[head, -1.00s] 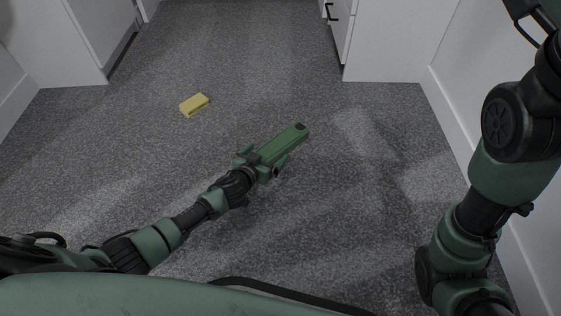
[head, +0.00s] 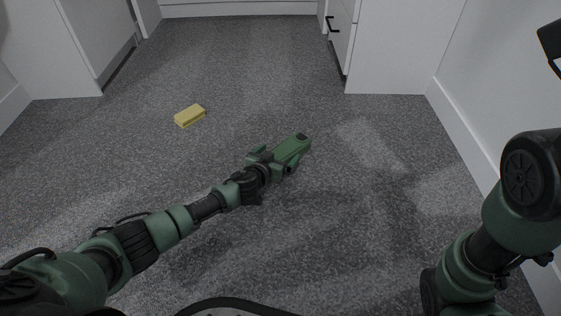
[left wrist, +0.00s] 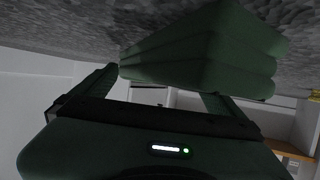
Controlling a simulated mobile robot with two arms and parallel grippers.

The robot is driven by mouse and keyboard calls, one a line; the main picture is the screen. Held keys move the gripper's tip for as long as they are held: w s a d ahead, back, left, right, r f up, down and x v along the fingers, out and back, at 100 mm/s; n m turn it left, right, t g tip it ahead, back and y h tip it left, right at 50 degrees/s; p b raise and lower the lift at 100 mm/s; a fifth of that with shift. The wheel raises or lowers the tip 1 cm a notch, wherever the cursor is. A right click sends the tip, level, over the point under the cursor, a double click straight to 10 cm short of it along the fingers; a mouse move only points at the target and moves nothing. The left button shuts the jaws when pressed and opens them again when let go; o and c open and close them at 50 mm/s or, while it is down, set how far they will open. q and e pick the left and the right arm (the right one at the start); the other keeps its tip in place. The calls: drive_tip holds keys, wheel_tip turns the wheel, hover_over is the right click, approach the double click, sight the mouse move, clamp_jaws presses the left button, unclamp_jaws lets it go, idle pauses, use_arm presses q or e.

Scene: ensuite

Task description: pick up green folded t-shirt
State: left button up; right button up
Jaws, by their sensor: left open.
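The green folded t-shirt (head: 292,146) lies on the grey carpet near the middle of the head view, with a dark patch at its far end. In the left wrist view, which looks upside down, the t-shirt (left wrist: 200,50) shows as a thick stack of folded layers against the carpet. My left gripper (head: 275,160) is open at the near end of the t-shirt, with a finger toward each side of it. The fingers also show in the left wrist view (left wrist: 158,92). I cannot tell whether they touch the cloth.
A yellow folded item (head: 190,116) lies on the carpet to the left of the t-shirt. White cabinets (head: 395,50) stand at the back right and back left, and a white wall runs along the right. The carpet around the t-shirt is clear.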

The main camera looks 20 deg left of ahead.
use_arm(q)
drive_tip(key=c, duration=1.5)
drive_tip(key=shift+c, duration=0.2)
